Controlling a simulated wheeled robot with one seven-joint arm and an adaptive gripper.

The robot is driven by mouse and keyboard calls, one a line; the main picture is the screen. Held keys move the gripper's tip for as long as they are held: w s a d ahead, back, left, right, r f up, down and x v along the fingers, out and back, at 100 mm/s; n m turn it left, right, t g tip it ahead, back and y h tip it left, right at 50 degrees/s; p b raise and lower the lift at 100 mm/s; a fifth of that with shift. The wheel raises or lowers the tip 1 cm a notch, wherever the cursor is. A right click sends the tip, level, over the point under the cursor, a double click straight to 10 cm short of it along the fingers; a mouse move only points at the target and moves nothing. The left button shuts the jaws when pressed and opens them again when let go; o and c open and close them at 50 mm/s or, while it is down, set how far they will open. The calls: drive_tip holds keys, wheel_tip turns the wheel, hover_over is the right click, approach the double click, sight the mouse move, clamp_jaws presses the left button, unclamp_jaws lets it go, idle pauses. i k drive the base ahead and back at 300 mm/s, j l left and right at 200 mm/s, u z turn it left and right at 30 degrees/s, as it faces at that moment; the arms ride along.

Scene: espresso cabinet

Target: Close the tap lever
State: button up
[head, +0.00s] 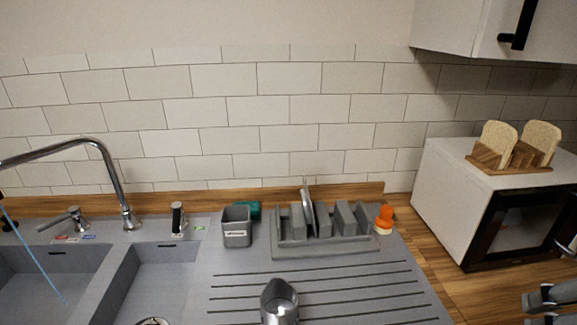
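The tap lever (62,220) is a grey-chrome handle on a short base at the back of the sink, pointing out to the left. Red and blue marks lie at its foot. The tall chrome tap (112,170) stands right of it, its spout arching left out of the frame. A thin blue stream of water (38,262) falls into the left basin. A grey jointed part at the lower right edge seems to be my gripper (548,298). It is cut off, far from the lever, and its opening cannot be made out.
Two grey basins (160,285) lie at left. A metal jug (279,300) stands on the ribbed drainboard, before a grey dish rack (325,245) and a grey caddy (236,228). A white microwave (450,190) stands right, under a wall cabinet (465,25).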

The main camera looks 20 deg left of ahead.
sight(177, 207)
drive_tip(key=u, duration=1.55)
